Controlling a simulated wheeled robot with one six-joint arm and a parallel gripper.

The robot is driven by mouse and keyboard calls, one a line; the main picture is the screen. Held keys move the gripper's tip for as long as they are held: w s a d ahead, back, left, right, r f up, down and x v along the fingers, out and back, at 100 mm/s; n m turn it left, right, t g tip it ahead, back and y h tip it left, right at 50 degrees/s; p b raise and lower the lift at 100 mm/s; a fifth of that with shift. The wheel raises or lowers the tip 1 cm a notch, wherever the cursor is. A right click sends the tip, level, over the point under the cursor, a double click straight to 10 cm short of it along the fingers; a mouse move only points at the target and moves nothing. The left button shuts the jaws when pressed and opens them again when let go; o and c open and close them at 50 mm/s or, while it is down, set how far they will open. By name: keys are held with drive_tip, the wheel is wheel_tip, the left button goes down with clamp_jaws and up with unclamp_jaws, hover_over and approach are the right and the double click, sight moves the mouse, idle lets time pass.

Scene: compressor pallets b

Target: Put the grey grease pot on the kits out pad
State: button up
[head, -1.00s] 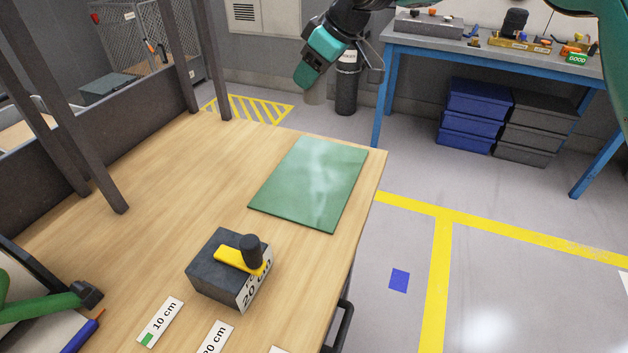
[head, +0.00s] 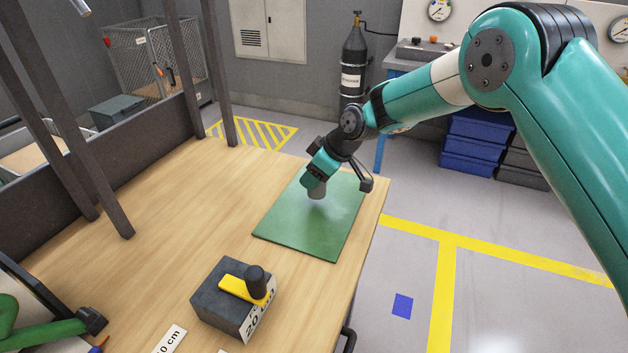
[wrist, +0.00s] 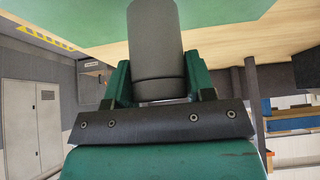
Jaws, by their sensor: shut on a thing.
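The grey grease pot (head: 317,191) is held in my gripper (head: 316,183) over the green pad (head: 295,229) on the wooden table. In the wrist view the grey pot (wrist: 155,40) sits between the two green fingers of my gripper (wrist: 158,82), which are shut on it. The green pad also shows at the top of the wrist view (wrist: 225,12). The pot is low over the far half of the pad. I cannot tell whether its base touches the pad. No writing shows on the pad.
A dark block (head: 217,306) with a yellow and black piece on top stands on the table nearer the front. Dark posts (head: 78,150) rise at the left. The wooden tabletop (head: 190,205) between posts and pad is clear. A gas cylinder (head: 353,62) stands behind.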

drive_tip(key=shift+f, duration=1.3)
drive_tip(key=o, duration=0.9)
drive_tip(key=shift+f, duration=0.1)
drive_tip(key=shift+o, duration=0.2)
drive_tip(key=s+d+r+m+b, duration=0.1)
drive_tip(key=s+d+r, duration=0.45)
drive_tip(key=r, duration=0.25)
drive_tip(key=s+d+r+m+b, duration=0.1)
drive_tip(key=s+d+r, duration=0.4)
drive_tip(key=r, duration=0.4)
drive_tip(key=s+d+r+m+g+h, duration=0.1)
drive_tip(key=s+d+m, duration=0.1)
drive_tip(key=s, duration=1.1)
drive_tip(key=s+d+r+m+g+h, duration=0.1)
drive_tip(key=s+d+m, duration=0.2)
drive_tip(key=s, duration=1)
drive_tip(key=shift+d+r, duration=0.3)
drive_tip(key=shift+d, duration=0.9)
